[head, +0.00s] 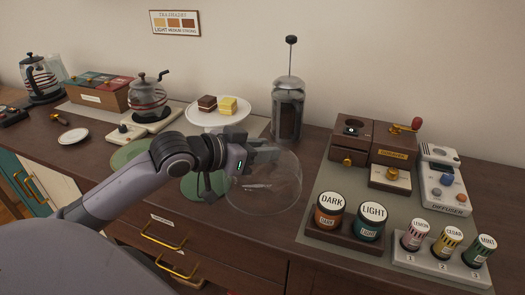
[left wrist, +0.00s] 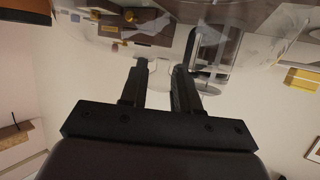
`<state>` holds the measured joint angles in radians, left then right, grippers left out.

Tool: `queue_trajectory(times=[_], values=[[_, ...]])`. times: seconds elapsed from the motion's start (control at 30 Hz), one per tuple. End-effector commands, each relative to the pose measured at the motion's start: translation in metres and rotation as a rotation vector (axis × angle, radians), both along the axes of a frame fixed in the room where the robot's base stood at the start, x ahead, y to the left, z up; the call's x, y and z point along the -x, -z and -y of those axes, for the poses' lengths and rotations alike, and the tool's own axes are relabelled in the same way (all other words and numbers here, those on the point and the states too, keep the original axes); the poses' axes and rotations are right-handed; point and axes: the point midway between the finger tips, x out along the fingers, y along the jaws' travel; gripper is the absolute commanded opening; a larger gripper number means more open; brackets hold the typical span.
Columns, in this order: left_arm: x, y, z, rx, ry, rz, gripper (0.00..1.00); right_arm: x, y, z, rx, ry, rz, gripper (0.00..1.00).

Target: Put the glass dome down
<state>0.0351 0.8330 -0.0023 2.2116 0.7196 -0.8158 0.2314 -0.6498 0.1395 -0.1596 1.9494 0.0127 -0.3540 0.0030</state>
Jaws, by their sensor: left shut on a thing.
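The clear glass dome (head: 275,188) is at the middle of the counter in the head view, in front of the French press. My left gripper (head: 262,155) is at the top of the dome, shut on it. In the left wrist view the two dark fingers (left wrist: 163,72) close on the dome's small clear knob, and the dome's see-through wall (left wrist: 250,40) spreads across the top. Whether its rim touches the counter is hard to tell. My right gripper is not in view.
A cake stand (head: 218,113) with two cake pieces stands behind my left arm. Green round mats (head: 128,153) lie beneath the arm. The French press (head: 288,110) stands close behind the dome. A grey mat (head: 312,215) with jars and grinders is on the right.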

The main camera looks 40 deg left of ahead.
Motion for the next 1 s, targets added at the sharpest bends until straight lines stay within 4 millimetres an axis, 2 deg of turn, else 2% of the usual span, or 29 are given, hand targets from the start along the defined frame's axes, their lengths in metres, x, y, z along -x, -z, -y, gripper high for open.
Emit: queue_trajectory(times=[0.23,0.47,0.5,0.57,0.83,1.0], values=[[-0.0003,-0.0013,0.0000,-0.001,0.001,0.007,0.00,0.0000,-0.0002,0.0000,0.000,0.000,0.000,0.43],[-0.0002,0.0060,0.0002,0.000,0.001,0.005,0.00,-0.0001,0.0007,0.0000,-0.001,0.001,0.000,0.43],[-0.0001,0.0069,0.0001,-0.001,0.000,0.001,0.41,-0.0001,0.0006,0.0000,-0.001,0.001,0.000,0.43],[-0.0001,0.0066,0.0001,-0.001,0.000,0.001,0.57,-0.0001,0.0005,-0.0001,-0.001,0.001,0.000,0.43],[-0.0002,0.0059,0.0001,-0.001,0.001,0.002,0.57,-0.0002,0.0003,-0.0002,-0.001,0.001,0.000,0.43],[0.0023,-0.0014,-0.0011,-0.002,0.000,0.002,0.57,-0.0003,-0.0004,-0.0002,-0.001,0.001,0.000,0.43]])
